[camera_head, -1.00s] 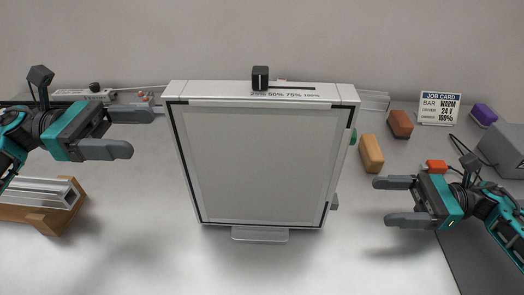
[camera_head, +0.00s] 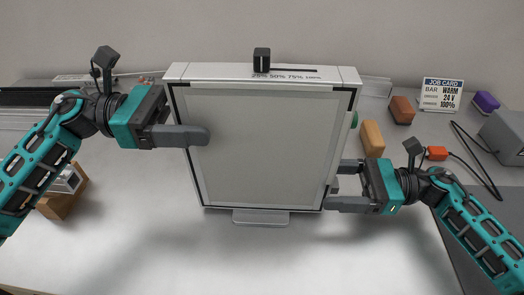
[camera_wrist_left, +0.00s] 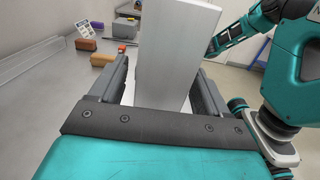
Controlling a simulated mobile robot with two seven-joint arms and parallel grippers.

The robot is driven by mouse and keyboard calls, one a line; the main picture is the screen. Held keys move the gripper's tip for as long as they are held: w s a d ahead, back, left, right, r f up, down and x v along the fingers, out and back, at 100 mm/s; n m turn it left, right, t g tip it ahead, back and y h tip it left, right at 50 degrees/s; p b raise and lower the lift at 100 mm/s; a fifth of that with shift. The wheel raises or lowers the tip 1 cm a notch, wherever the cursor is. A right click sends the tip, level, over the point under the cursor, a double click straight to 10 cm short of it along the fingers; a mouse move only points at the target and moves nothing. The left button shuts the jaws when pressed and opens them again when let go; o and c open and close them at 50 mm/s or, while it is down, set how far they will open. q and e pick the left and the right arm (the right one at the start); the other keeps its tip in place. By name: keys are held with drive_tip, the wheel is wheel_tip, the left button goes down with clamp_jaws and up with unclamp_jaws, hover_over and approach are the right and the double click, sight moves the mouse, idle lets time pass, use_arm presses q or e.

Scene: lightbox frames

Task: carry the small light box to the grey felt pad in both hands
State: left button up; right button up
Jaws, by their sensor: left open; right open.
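The light box (camera_head: 262,150), a pale panel in a white frame with a black edge, stands upright in the middle of the head view on a clear foot. My left gripper (camera_head: 196,128) is open at its upper left side, one finger in front of the panel and the other hidden behind. In the left wrist view, the white box (camera_wrist_left: 175,50) stands between the open fingers. My right gripper (camera_head: 338,184) is open at the lower right edge. A dark grey surface (camera_head: 448,250) lies at the far right; I cannot tell whether it is the felt pad.
An orange-tan block (camera_head: 372,138), a brown block (camera_head: 402,110), a job card (camera_head: 441,94), a purple block (camera_head: 486,102) and a grey unit with a cable (camera_head: 504,135) stand at the right. A wooden block with metal profiles (camera_head: 62,200) lies left. The front bench is clear.

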use_arm(q)
drive_tip(key=shift+d, duration=1.1)
use_arm(e)
drive_tip(key=shift+a, duration=1.1)
use_arm(q)
drive_tip(key=shift+c, duration=0.2)
use_arm(e)
drive_tip(key=shift+c, duration=0.2)
use_arm(q)
clamp_jaws()
use_arm(e)
clamp_jaws()
